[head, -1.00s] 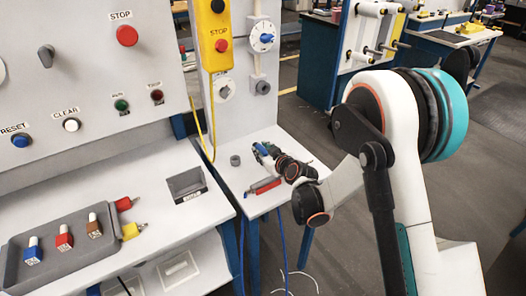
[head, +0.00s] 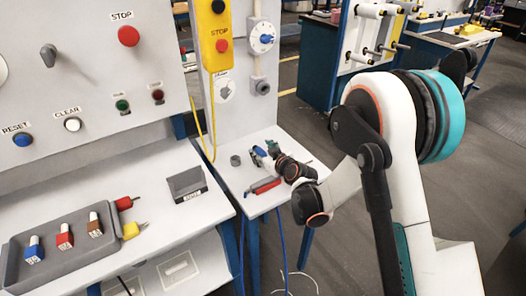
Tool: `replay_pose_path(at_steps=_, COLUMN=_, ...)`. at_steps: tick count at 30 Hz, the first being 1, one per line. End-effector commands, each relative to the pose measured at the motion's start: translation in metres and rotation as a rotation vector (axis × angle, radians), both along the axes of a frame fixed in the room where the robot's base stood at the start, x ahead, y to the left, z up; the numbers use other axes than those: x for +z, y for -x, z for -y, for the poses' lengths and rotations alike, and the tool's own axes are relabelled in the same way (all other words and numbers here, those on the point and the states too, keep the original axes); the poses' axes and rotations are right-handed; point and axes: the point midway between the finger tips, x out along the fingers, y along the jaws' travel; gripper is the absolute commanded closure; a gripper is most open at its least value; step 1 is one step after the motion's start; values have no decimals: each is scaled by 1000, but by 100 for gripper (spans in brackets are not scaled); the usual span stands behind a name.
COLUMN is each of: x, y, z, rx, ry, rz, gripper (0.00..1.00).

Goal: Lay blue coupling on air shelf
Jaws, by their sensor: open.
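The air shelf (head: 237,184) is the small white shelf to the right of the main console. A small blue piece with a pale part, which looks like the blue coupling (head: 259,151), lies on it towards the back. My gripper (head: 271,144) is open, just right of and behind the blue piece in the picture. It looks apart from it, though the fingers are small and partly hidden by my wrist. I cannot tell its exact height above the shelf.
A grey ring (head: 235,160) and a red piece (head: 264,186) also lie on the shelf. A grey tray (head: 100,262) with blue, red and brown blocks stands on the console at left. A yellow stop box (head: 216,35) hangs above. Blue and yellow cables hang nearby.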

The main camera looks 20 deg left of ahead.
Motion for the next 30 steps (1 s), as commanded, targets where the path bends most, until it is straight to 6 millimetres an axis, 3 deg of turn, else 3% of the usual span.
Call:
replay_pose_path(at_steps=1, x=-20, y=9, z=5, rx=4, ry=-5, rz=-34, gripper=50)
replay_pose_path(at_steps=2, x=-19, y=10, z=6, rx=4, ry=-5, rz=-33, gripper=50)
replay_pose_path(at_steps=18, x=27, y=55, z=49, rx=-1, ry=-4, rz=2, gripper=50)
replay_pose_path(at_steps=30, x=36, y=63, z=55, rx=0, ry=-3, rz=11, gripper=50)
